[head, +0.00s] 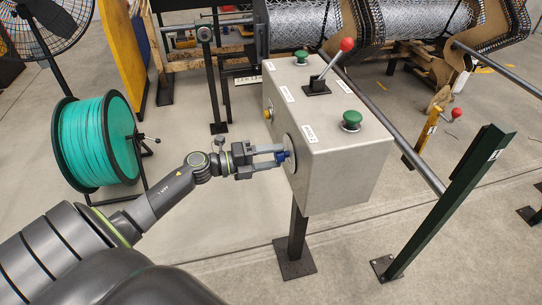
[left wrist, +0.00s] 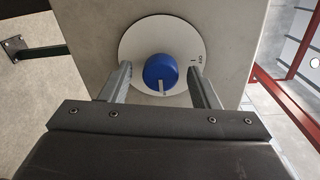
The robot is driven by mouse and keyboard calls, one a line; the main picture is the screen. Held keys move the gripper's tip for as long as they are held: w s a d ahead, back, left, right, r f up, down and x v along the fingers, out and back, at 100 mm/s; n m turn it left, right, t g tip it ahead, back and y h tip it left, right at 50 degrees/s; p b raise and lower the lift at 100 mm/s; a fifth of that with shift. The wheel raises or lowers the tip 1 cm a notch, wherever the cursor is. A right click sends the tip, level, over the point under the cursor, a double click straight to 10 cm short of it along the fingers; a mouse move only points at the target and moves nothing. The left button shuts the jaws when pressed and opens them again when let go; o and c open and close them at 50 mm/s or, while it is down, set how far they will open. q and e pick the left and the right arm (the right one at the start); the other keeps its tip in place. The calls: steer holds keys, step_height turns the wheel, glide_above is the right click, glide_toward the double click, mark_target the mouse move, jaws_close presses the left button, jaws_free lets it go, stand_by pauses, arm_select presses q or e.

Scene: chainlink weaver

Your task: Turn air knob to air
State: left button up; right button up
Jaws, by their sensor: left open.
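The air knob (left wrist: 160,72) is a blue round knob with a pale pointer line, on a round white dial plate (left wrist: 135,40) on the side of a grey control box (head: 345,165). In the left wrist view the pointer line points down toward my gripper. Small marks show at the plate's right edge, too small to read surely. My left gripper (head: 284,156) is open, with one finger on each side of the knob and a gap to it on both sides. In the head view the fingers partly hide the knob (head: 290,158). My right gripper is not in view.
The box has a red-tipped lever (head: 346,45) and green buttons (head: 352,120) on top, and a yellow button (head: 268,113) on the same side as the knob. A teal cable reel (head: 97,142) stands left. A green post (head: 450,200) stands right.

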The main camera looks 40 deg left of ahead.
arm_select(q)
steer(key=v, duration=1.7)
steer(key=shift+s, duration=0.2)
steer(key=shift+a, duration=0.2)
